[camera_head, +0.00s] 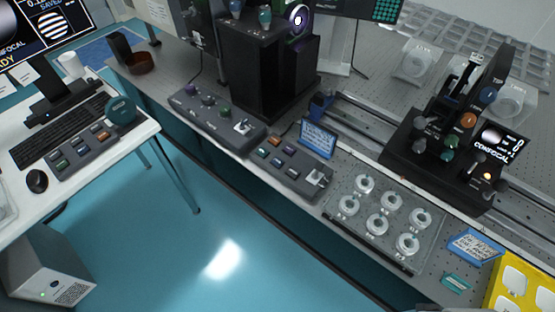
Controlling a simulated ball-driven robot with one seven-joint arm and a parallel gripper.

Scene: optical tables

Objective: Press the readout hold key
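No key can be read as the readout hold key, since the key labels are too small. A dark key box (293,168) with several coloured keys lies near the front edge of the optical table. A similar key box (84,148) with green, orange and grey keys lies on the white desk at left. A longer control box (215,116) with coloured knobs lies beside the first one. A monitor (42,30) at the upper left shows a readout with the word "SAVED". My gripper is not seen.
A tray of round parts (375,221), a blue sign (318,139) and a black confocal unit (450,138) stand on the optical table. A tall black housing (252,68) stands behind the control box. The desk holds a keyboard (58,130) and mouse (37,181). Blue floor (200,240) lies clear between.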

